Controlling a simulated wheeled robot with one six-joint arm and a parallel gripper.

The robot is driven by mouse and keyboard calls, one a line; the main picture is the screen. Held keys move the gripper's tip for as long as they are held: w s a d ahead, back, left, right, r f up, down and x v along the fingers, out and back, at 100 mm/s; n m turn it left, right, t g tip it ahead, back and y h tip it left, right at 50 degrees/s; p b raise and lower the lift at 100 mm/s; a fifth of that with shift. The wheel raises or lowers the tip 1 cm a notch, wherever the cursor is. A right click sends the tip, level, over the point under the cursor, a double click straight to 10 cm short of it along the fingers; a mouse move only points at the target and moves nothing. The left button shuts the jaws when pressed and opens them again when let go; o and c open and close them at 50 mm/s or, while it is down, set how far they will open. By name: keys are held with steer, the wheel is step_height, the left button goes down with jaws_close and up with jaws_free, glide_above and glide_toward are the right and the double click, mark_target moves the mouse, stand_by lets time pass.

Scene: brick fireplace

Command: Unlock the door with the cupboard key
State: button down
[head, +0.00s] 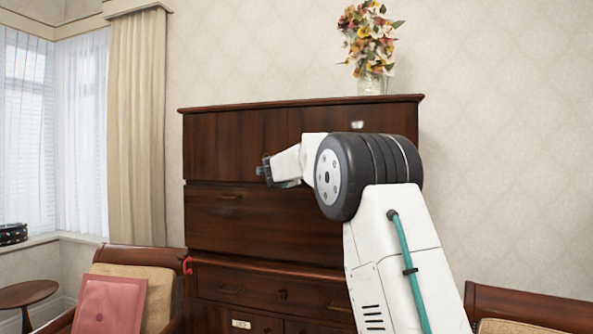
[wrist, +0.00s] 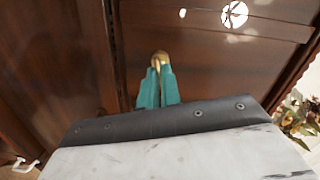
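The dark wooden cupboard (head: 265,225) stands against the wall, and its upper doors (head: 235,145) look shut. My gripper (head: 265,171) is raised in front of these upper doors. In the wrist view my gripper's teal fingers (wrist: 158,84) are close together. A small rounded gold piece (wrist: 160,59) sits between their tips; it looks like the bow of the key, and the rest of it is hidden. The dark wood of the cupboard (wrist: 210,62) lies just beyond the tips. I cannot tell whether the key touches it. A small pale spot (wrist: 183,12) shows on the wood.
A vase of flowers (head: 371,84) stands on top of the cupboard. A chair with a pink cushion (head: 110,304) is at lower left, beside a small round table (head: 26,294). Another chair (head: 530,307) is at lower right. A small red item (head: 187,265) is at the cupboard's left edge.

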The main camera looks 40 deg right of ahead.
steer(key=shift+m, duration=1.6)
steer(key=c, duration=2)
jaws_free()
steer(key=shift+m, duration=0.5)
steer(key=o, duration=0.5)
steer(key=shift+c, duration=0.2)
